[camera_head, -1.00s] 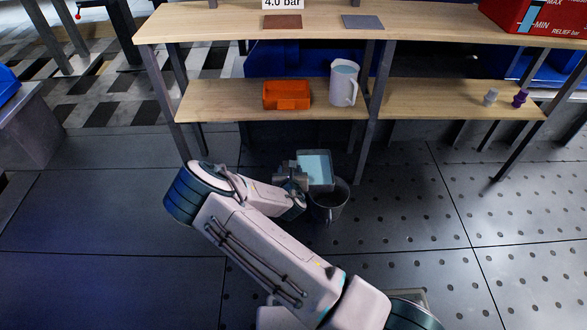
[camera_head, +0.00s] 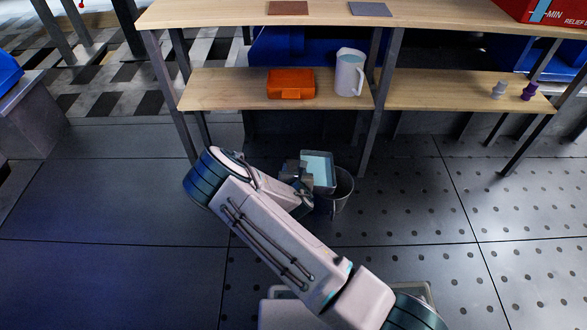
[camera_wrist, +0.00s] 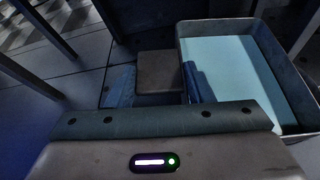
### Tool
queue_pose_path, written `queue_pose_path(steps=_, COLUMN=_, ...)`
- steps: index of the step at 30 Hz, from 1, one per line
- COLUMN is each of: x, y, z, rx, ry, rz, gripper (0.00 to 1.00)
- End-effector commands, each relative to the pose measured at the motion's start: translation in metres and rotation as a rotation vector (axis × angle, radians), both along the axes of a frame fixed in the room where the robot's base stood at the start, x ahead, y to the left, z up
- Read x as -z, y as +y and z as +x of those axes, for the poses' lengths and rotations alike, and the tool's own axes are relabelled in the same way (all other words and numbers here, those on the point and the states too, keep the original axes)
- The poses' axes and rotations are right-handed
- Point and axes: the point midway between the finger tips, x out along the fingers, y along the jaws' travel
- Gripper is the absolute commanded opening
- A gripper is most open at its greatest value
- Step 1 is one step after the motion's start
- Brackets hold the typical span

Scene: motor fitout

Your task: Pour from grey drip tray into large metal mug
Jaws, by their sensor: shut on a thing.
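The grey drip tray (camera_head: 333,187) holds pale blue liquid and is in my gripper (camera_head: 304,176), which is shut on its left side. The tray looks slightly tilted. The large metal mug (camera_head: 346,199) stands on the floor with its handle toward the front. The tray is over the left and rear part of the mug's mouth in the head view and hides part of it. I see no liquid falling. The mug's inside is mostly hidden.
A wooden shelf unit (camera_head: 225,92) stands behind, its metal leg (camera_head: 367,140) close behind the mug. On its lower shelf are an orange box (camera_head: 291,84), a white jug (camera_head: 349,72) and small grey and purple pieces (camera_head: 529,91). The floor to the right is clear.

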Motion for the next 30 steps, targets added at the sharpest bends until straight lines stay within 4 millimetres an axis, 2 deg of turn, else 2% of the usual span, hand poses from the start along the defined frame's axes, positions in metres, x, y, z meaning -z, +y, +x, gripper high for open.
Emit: queue_pose_path(steps=30, x=-0.0069, y=-0.0018, z=0.0002, rx=0.000, ry=-0.002, rz=0.044, gripper=0.01)
